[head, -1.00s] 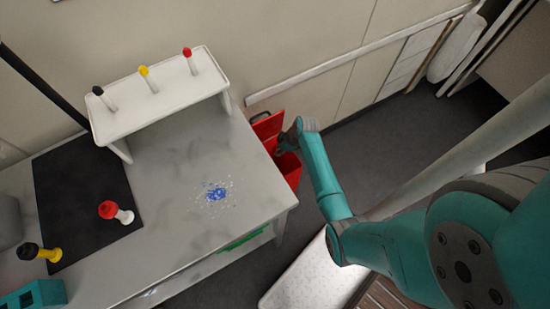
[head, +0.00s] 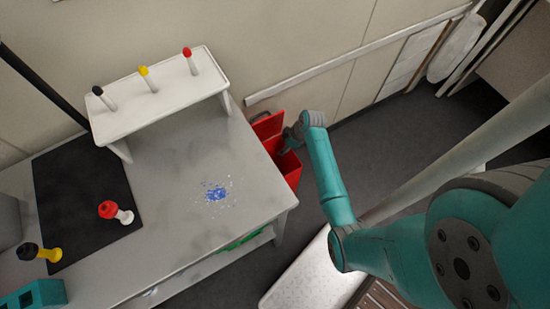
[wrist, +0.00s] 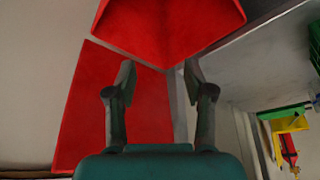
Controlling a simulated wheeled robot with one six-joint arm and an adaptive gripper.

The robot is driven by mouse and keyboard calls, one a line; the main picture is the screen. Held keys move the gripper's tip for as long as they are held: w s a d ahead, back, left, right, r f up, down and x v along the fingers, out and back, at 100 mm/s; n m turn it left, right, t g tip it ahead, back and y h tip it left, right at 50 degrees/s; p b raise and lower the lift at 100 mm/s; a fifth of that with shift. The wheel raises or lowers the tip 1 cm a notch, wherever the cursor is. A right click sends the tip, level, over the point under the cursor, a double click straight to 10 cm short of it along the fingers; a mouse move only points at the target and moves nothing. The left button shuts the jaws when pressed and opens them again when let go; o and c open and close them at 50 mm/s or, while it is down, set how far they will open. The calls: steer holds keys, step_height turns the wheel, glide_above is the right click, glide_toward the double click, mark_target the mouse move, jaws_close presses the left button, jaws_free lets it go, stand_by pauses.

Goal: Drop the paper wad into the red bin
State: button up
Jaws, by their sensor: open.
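The red bin (head: 292,172) stands on the floor beside the right end of the bench, with its red lid (head: 267,124) raised. In the wrist view the bin (wrist: 172,22) fills the top, and a red panel, likely the lid, shows below it. My gripper (wrist: 159,76) is open, with nothing between its two fingers. In the head view it is at the bin's opening, partly covering it. I see no paper wad in either view; the bottom of the bin is not visible.
The grey bench (head: 170,240) holds a white rack (head: 160,95) with three capped tubes, a black mat (head: 75,190), a red-topped white piece (head: 115,212) and a blue spill (head: 216,193). The wall is close behind the bin. Dark floor (head: 385,150) is free to the right.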

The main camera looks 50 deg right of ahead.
steer(key=v, duration=0.7)
steer(key=shift+r, duration=0.25)
steer(key=shift+s, duration=0.1)
